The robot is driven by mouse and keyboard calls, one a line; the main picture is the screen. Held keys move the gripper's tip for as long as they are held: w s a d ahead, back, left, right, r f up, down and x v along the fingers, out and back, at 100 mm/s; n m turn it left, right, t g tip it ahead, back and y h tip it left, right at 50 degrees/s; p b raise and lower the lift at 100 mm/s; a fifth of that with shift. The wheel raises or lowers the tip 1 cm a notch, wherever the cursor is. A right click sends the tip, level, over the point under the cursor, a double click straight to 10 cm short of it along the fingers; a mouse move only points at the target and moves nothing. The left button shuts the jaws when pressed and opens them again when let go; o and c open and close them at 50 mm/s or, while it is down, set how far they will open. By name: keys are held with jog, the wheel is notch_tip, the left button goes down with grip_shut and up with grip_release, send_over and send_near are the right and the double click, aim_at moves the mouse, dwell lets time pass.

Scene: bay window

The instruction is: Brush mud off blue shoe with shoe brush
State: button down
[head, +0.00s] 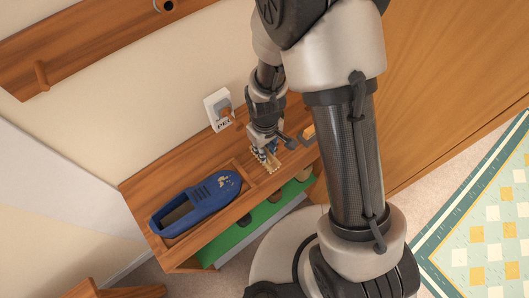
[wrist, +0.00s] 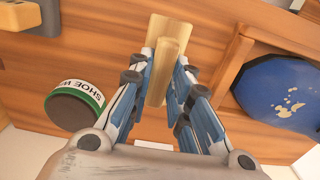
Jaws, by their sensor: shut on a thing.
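The blue shoe (head: 198,200) lies in a shallow wooden tray at the left of the bench, with pale mud spots on its toe. In the wrist view the shoe's toe (wrist: 282,92) with the mud spots shows at the right edge. My gripper (head: 266,153) is to the right of the shoe, apart from it. In the wrist view my gripper (wrist: 165,88) is shut on the wooden shoe brush (wrist: 171,38), whose handle stands between the fingers. The brush's bristles cannot be made out.
A tin (wrist: 75,105) labelled as shoe wax stands left of my gripper in the wrist view. The tray's raised rim (wrist: 228,68) lies between brush and shoe. A white card box (head: 219,108) stands at the wall. A peg rail (head: 85,45) is above.

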jog(key=shift+r, duration=0.15)
jog(key=shift+r+p, duration=2.25)
jog(key=shift+r, duration=0.65)
